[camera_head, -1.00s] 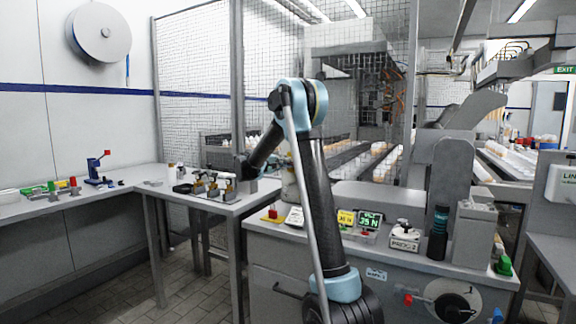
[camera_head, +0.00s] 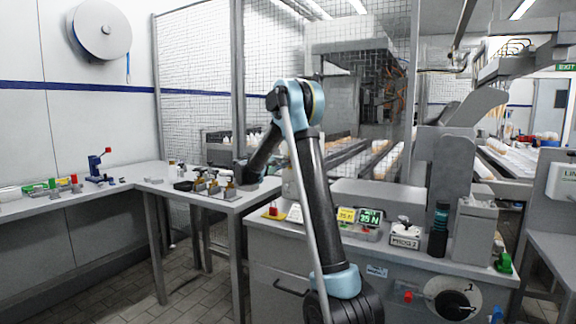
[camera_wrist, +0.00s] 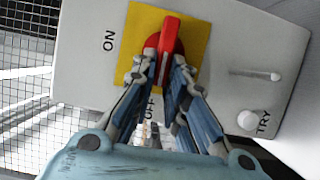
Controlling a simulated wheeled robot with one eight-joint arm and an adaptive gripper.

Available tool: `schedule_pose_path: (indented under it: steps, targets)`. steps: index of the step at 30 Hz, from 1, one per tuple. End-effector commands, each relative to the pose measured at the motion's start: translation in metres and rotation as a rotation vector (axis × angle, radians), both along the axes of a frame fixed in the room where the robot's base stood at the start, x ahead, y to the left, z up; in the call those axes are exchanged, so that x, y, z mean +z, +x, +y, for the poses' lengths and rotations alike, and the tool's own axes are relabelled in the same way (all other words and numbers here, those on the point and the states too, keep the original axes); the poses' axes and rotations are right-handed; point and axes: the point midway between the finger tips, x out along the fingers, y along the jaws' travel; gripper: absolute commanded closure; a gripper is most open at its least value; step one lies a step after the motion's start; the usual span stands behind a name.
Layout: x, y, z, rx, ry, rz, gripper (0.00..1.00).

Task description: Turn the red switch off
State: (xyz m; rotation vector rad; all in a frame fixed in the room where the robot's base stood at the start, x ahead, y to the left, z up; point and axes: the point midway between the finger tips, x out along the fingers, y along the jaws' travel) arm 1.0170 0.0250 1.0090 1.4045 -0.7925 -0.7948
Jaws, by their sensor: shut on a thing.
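The red switch (camera_wrist: 171,28) is a knob with a raised red handle on a yellow plate (camera_wrist: 205,45) in the wrist view. The plate is on a light grey panel (camera_wrist: 85,60). "ON" is printed to its left and "OFF" below it, partly covered by my fingers. The handle stands roughly upright in this view, with a slight tilt. My gripper (camera_wrist: 165,58) has its fingers on both sides of the handle's lower part and is shut on it. In the head view the end of my arm reaches down-left to the side bench; the switch cannot be made out there.
A white knob and a "TRY" label (camera_wrist: 264,123) are right of the switch on the panel. Wire mesh (camera_wrist: 25,80) is at the left. In the head view, several small fixtures (camera_head: 205,182) stand on the bench (camera_head: 165,189) near my gripper.

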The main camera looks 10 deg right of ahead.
Motion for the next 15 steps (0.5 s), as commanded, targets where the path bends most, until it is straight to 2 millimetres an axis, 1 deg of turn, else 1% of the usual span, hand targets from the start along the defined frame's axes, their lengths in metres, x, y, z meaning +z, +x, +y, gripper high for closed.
schedule_pose_path:
  steps: [1,3,12,15]
  targets:
    - [-0.0026,0.0001,0.0028,0.005,0.006,0.002,0.8]
    - [-0.0023,0.0001,0.0025,0.004,0.005,0.002,0.67]
    - [-0.0009,-0.0003,0.0011,0.002,0.003,0.001,0.67]
    - [-0.0007,-0.002,0.0042,0.002,0.002,0.0,0.67]
